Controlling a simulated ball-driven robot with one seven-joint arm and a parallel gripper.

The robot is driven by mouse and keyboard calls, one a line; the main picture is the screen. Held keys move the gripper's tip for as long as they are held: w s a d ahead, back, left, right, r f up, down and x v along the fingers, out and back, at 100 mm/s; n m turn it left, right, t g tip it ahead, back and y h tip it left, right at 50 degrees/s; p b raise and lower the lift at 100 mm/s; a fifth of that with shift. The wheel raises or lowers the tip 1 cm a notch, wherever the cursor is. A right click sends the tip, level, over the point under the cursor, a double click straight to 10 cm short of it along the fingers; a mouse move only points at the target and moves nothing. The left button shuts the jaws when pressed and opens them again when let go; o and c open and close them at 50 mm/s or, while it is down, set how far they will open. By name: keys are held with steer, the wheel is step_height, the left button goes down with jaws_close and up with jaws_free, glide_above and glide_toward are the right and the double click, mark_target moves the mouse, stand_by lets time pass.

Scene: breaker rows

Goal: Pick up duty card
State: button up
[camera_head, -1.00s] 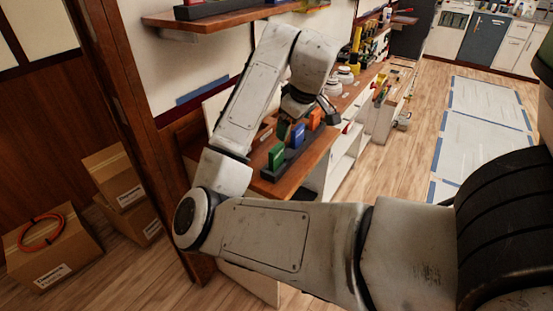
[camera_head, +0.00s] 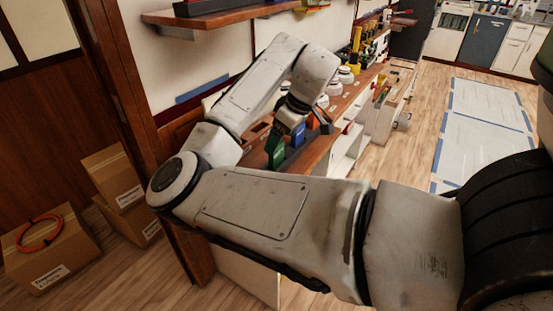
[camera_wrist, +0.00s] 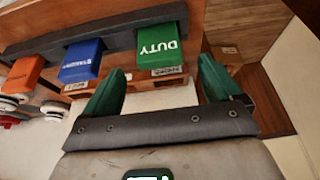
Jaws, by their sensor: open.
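The duty card is a green block marked DUTY (camera_wrist: 160,45) in the wrist view, standing in a dark rack (camera_wrist: 115,40). The green card also shows in the head view (camera_head: 276,155), partly hidden by my arm. My gripper (camera_wrist: 160,86) is open, with its two green-tipped fingers apart and nothing between them. In the wrist view the duty card lies just ahead of the gap between the fingers. In the head view my gripper (camera_head: 300,131) is over the rack, close to the cards. I cannot tell its exact distance from the green card.
A blue card (camera_wrist: 82,60) and an orange card (camera_wrist: 24,72) stand in the same rack, left of the green one in the wrist view. White round items (camera_head: 345,75) stand farther along the wooden counter. A wall shelf (camera_head: 215,17) hangs above. Cardboard boxes (camera_head: 50,245) sit at left.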

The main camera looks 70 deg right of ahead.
mark_target(277, 158)
steer(key=x, duration=0.4)
steer(key=shift+w+f, duration=0.2)
steer(key=c, duration=1)
steer(key=shift+c, duration=0.3)
steer(key=shift+d+r, duration=0.1)
steer(key=shift+r, duration=0.05)
